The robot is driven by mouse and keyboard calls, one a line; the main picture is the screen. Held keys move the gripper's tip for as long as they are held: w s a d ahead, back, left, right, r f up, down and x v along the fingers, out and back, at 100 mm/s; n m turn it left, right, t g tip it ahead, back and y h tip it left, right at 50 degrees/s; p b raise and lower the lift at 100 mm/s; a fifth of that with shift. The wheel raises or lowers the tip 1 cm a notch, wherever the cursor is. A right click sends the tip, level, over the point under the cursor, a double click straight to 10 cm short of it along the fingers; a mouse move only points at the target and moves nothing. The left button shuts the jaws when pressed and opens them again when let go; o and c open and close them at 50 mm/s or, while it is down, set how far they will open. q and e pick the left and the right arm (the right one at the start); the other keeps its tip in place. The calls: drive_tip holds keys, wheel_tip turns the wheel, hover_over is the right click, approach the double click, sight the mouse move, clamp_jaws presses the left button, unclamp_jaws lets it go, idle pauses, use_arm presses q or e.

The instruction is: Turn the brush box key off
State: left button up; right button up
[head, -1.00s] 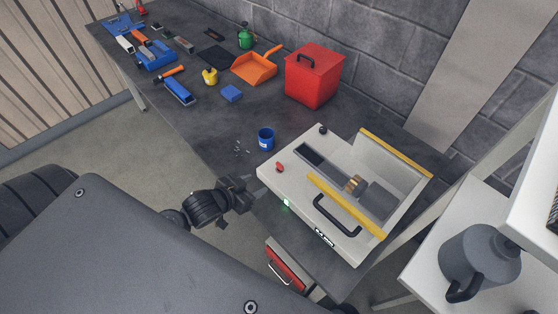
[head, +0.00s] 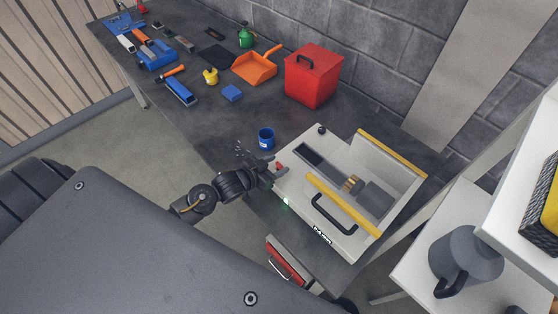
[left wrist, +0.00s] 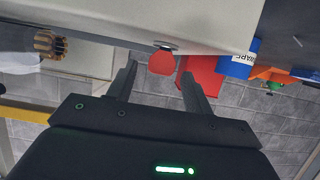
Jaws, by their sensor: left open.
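The brush box (head: 300,205) is a pale case with yellow edges and a black handle, standing on the dark bench. My left gripper (head: 273,174) is open, with one finger (left wrist: 158,72) to each side of the key's line. I cannot tell whether a finger touches the key. My right gripper is not in view.
A blue cup (head: 266,139) stands close behind the key, with small loose bits beside it. A grey jug (head: 465,252) is on the white shelf at right.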

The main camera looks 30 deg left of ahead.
use_arm(q)
drive_tip(key=shift+x, duration=1.1)
drive_tip(key=shift+a, duration=0.1)
drive_tip(key=c, duration=1)
